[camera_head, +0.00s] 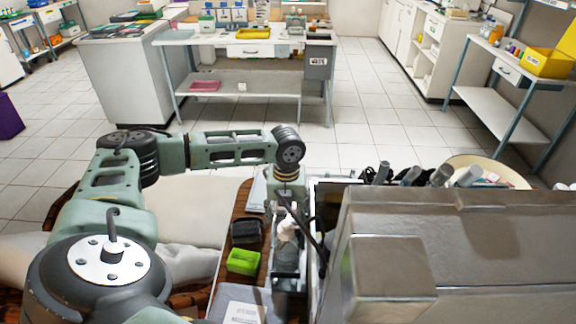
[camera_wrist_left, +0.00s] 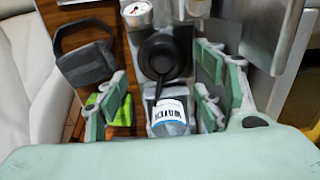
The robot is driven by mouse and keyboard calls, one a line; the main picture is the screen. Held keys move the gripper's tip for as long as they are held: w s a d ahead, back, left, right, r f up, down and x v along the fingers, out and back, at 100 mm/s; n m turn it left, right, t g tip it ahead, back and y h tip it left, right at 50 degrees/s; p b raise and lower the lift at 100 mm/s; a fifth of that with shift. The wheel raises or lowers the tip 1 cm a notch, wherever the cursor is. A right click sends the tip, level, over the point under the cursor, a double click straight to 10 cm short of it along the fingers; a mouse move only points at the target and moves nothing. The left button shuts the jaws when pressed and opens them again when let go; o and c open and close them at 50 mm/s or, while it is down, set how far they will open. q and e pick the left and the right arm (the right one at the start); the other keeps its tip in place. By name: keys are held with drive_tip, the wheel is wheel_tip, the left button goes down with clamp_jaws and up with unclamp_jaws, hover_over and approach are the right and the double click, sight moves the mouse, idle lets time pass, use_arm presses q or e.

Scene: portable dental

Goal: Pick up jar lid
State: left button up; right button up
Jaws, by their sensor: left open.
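My left gripper (camera_wrist_left: 160,88) is open, its green fingers left and right in the left wrist view. Between and beyond the fingers is a round black piece (camera_wrist_left: 161,54) with a raised centre; I cannot tell whether it is the jar lid. A grey container with a white and blue label (camera_wrist_left: 168,112) is just below it in that view, also between the fingers. No finger visibly touches either one. In the head view my left gripper points down over a narrow wooden surface (camera_head: 243,199), and the arm hides much beneath it. My right gripper is not in view.
A large metal cabinet (camera_head: 430,240) stands close on the right.

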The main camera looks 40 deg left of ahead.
use_arm(q)
wheel_tip(320, 180, down, 5)
drive_tip(key=shift+f, duration=0.1)
drive_tip(key=c, duration=0.8)
wheel_tip(320, 180, up, 18)
drive_tip(key=shift+r, duration=0.1)
idle(0.6)
